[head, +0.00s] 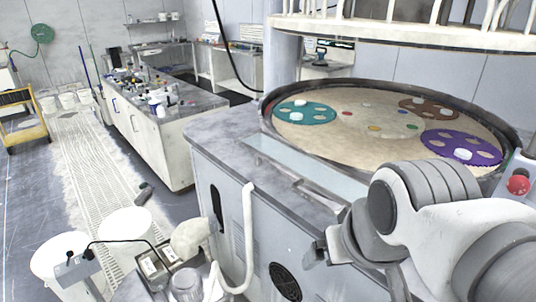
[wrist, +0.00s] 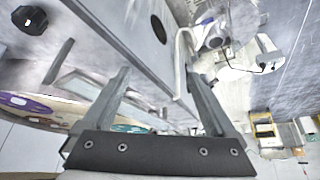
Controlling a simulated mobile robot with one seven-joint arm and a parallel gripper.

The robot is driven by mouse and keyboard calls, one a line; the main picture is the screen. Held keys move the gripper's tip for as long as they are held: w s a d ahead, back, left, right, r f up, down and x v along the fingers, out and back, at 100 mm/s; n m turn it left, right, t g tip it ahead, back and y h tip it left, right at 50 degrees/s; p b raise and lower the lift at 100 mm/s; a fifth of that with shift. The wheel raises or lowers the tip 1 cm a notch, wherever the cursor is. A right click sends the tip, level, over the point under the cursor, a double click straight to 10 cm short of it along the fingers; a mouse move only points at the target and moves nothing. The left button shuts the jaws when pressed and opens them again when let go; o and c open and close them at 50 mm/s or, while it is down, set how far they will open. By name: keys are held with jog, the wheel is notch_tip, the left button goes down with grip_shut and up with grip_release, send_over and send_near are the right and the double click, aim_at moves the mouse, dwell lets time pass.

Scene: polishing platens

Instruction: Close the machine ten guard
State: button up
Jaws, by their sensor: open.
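A long clear panel (head: 300,165), which looks like the guard, lies nearly flat along the front edge of the polishing machine (head: 225,150), below the platen. A grey bar, perhaps its handle, runs along its front side. In the wrist view, what looks like the panel (wrist: 88,86) shows at the left, beyond a finger. My gripper (head: 316,247) is in front of the machine's front face, lower than the panel and apart from it. In the wrist view my gripper (wrist: 158,76) is open, with nothing between its fingers. No machine number is readable.
The round platen (head: 345,140) carries teal, brown and purple carriers. A red button (head: 518,185) is at the right. A white hose (head: 249,230) hangs on the machine's front. White buckets (head: 125,225) and a small cart stand at lower left. The aisle beyond is open.

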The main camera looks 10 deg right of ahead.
jog(key=shift+f, duration=0.35)
jog(key=shift+c, duration=1.2)
jog(key=d+f+n+g+h+b, duration=0.1)
jog(key=f+b, duration=0.1)
jog(key=f, duration=0.2)
jog(key=w+d+f+n+g+h+b, duration=0.1)
jog(key=f+n+g+b, duration=0.1)
jog(key=f, duration=0.1)
jog(key=d+f+n+g+b, duration=0.1)
jog(key=f+n+g+b, duration=0.1)
jog(key=f, duration=0.2)
jog(key=shift+w+f+h, duration=0.3)
jog(key=shift+f+h, duration=0.05)
jog(key=shift+h, duration=0.05)
grip_shut()
jog(key=w+d+f+n+h+b, duration=0.2)
jog(key=w+f+n+h+b, duration=0.75)
jog(key=h, duration=0.25)
jog(key=w+a+r+n+t+h+b, duration=0.25)
jog(key=a+n+t, duration=0.25)
jog(key=a+t, duration=0.25)
jog(key=w+a+r+n+t+h+b, duration=0.1)
jog(key=w+a+n+t+h+b, duration=0.25)
jog(key=a+n+t, duration=0.35)
jog(key=w+d+r+m+y+b, duration=0.1)
jog(key=w+d+r+b, duration=0.1)
jog(key=w+d+r, duration=0.4)
jog(key=shift+w+d+r+g+b, duration=0.2)
jog(key=shift+r+g+b, duration=0.2)
jog(key=shift+r, duration=1.05)
